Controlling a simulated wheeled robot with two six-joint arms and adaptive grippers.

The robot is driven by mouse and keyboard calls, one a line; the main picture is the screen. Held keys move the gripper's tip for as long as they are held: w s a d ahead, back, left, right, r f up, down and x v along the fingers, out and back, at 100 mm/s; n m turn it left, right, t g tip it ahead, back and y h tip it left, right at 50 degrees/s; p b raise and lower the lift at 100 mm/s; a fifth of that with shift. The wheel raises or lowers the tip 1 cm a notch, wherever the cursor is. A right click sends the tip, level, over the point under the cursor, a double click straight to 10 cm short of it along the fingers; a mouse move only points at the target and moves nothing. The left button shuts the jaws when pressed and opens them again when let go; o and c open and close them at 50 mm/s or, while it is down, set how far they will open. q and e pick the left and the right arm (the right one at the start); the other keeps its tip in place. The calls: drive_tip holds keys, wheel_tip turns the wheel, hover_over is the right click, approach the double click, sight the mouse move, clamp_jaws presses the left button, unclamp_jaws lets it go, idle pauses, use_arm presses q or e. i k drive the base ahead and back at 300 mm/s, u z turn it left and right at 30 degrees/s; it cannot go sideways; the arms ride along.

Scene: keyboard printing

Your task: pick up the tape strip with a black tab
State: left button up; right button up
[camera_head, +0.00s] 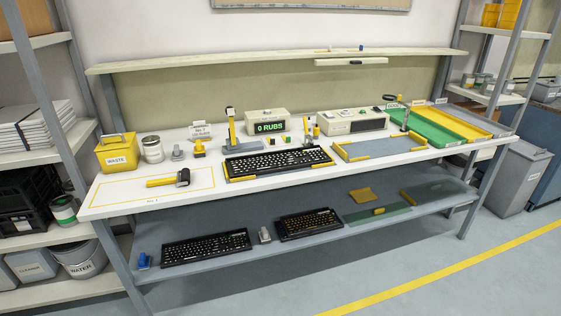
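I cannot make out a tape strip with a black tab for certain at this size. A pale bar (338,62) with a small dark piece (355,62) on it sits at the front edge of the upper shelf; I cannot tell what it is. A black keyboard (275,162) lies in a yellow-edged holder on the white bench. A yellow-handled roller (165,182) lies inside a yellow outline at the bench's left. Neither of my grippers is in view.
A yellow waste box (117,153) and a white can (152,149) stand at the left of the bench (120,206). A green tray (430,128) is at the right. Two keyboards lie on the lower shelf (270,262). The upper shelf (220,62) is mostly clear.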

sight(272, 141)
drive_tip(key=u, duration=0.55)
drive_tip(key=k, duration=0.65)
drive_tip(key=z, duration=0.2)
drive_tip(key=i, duration=0.6)
drive_tip(key=z, duration=0.85)
drive_tip(key=i, duration=1)
drive_tip(key=u, duration=0.95)
drive_tip(key=i, duration=0.6)
drive_tip(key=u, duration=0.65)
